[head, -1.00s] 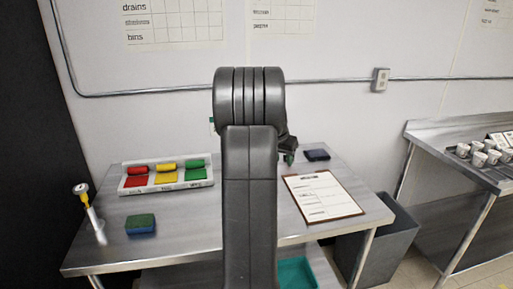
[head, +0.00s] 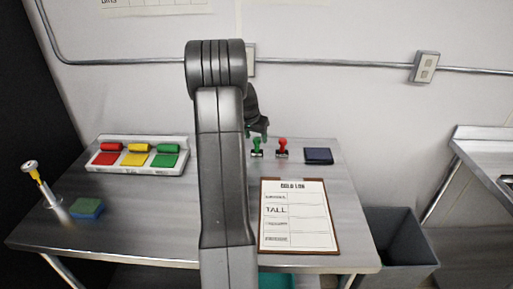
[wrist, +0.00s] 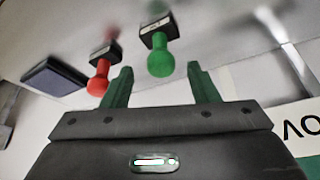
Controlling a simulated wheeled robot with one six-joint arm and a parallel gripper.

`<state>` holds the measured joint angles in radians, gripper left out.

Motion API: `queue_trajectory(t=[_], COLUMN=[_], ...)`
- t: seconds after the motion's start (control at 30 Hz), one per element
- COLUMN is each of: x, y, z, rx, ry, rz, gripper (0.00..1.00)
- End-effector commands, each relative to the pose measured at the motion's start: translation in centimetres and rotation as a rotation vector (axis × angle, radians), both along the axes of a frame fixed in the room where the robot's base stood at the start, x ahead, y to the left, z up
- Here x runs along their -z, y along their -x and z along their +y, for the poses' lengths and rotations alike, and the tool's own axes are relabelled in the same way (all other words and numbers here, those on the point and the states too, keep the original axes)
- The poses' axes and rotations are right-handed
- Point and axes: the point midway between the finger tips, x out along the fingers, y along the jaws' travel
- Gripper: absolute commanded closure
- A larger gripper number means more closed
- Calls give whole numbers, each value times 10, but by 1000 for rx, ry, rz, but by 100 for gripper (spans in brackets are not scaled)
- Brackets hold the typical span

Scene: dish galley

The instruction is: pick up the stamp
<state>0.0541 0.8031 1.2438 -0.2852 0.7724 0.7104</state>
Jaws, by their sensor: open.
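Two stamps stand upright at the back of the steel table: a green stamp (head: 257,148) and a red stamp (head: 282,148). My gripper (head: 258,133) is open and empty, just above the green stamp in the head view. In the wrist view the green stamp (wrist: 160,58) has its knob ahead of the gap between my green fingertips (wrist: 160,68), apart from both. The red stamp (wrist: 100,78) lies to the left there, beyond the left finger. The arm hides part of the table's middle.
A dark ink pad (head: 318,156) lies right of the stamps, and a clipboard (head: 298,222) in front. A tray (head: 138,168) with red, yellow and green items, a sponge (head: 87,209) and a brush in a holder (head: 55,206) are left. A grey bin (head: 400,240) stands beside the table.

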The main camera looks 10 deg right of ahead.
Motion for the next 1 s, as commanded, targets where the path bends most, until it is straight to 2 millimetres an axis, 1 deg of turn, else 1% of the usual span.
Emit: queue_trajectory(t=[0.3, 0.4, 0.67, 0.7, 0.77, 0.9, 0.93, 1.0], x=[35, 42, 45, 45, 45, 45, 45, 45], y=[-14, -16, -17, -17, -17, -17, -17, -17], z=[-7, -9, -9, -9, -9, -9, -9, -9], rx=[3, 1, 1, 1, 1, 1, 1, 1], ry=[-1, -1, -1, -1, -1, -1, -1, -1], rz=[3, 2, 1, 1, 1, 1, 1, 1], gripper=[46, 46, 46, 50, 62, 89, 93, 93])
